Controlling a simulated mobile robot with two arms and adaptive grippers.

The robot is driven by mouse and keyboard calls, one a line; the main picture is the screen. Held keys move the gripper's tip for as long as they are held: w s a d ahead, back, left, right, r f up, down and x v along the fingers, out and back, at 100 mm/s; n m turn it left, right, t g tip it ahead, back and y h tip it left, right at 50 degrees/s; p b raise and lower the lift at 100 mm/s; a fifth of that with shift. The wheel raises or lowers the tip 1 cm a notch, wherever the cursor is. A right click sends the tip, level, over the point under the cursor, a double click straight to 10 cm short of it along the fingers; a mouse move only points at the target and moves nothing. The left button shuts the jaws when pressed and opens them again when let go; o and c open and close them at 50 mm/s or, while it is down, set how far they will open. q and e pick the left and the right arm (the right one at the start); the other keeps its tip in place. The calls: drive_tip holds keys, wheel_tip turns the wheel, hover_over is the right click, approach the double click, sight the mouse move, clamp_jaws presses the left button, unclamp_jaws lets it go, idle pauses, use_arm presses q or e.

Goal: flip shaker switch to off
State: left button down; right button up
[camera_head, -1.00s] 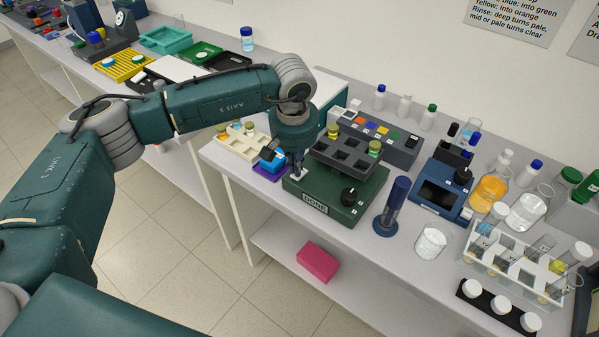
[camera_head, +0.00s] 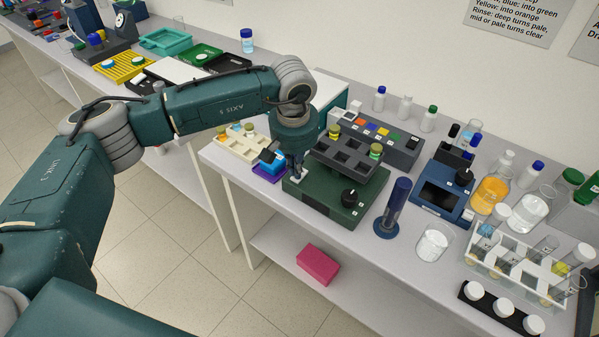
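The shaker (camera_head: 322,200) is a dark green box on the bench, with a black knob (camera_head: 349,198) on its front right. A grey tray (camera_head: 350,154) with square wells sits on top and holds two small vials with yellow-green caps. My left gripper (camera_head: 296,174) points down at the shaker's front left corner, at or just above a small pale switch plate there. Its fingers look close together, but their gap is too small to judge. The switch lever and its position are hidden by the fingers. My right gripper is out of view.
A blue block on a purple base (camera_head: 268,172) and a cream rack (camera_head: 238,146) stand just left of the shaker. A dark blue cylinder (camera_head: 393,205) and a blue device (camera_head: 436,195) stand to its right. A coloured-button box (camera_head: 385,140) is behind.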

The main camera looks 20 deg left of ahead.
use_arm(q)
drive_tip(key=shift+r+p, duration=1.15)
drive_tip(key=shift+r, duration=2.05)
